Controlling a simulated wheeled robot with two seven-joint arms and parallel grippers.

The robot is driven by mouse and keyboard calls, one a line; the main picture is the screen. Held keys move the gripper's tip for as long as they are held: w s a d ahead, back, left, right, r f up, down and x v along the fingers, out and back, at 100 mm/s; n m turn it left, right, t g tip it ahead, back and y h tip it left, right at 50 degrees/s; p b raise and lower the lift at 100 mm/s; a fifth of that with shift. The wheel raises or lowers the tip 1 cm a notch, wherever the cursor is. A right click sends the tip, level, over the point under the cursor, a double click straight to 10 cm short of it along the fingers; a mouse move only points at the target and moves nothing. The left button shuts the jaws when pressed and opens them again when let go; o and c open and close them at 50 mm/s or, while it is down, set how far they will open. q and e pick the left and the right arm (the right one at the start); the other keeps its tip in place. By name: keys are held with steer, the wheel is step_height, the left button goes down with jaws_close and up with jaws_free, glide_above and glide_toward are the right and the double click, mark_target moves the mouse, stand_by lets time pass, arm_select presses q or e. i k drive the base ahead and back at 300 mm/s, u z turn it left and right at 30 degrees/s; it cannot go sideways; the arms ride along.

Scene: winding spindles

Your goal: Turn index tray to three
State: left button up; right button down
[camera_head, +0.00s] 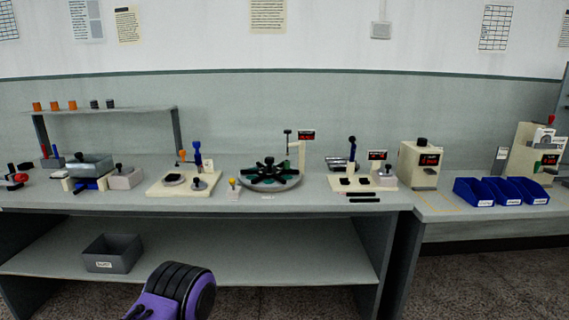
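The index tray (283,185) is a round grey disc on the bench at the middle of the head view. It has dark green patches and a black knobbed, several-armed handle (269,168) on top. A small post with a red-lit display (306,135) stands behind it; the digits are too small to read. The mark at the tray's front edge is also too small to read. A purple and black part of my own arm shows at the bottom edge, well in front of the bench. Neither gripper can be made out, and nothing of mine touches the tray.
A cream fixture with blue-handled parts (197,150) stands left of the tray, with a small yellow-topped piece (232,183) between. Another cream fixture (350,183) stands to the right. Blue bins (472,192) sit farther right. A grey bin (112,254) is on the lower shelf.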

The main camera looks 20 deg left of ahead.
mark_target(269, 175)
steer(key=z, duration=0.25)
steer(key=i, duration=0.95)
steer(key=u, duration=0.2)
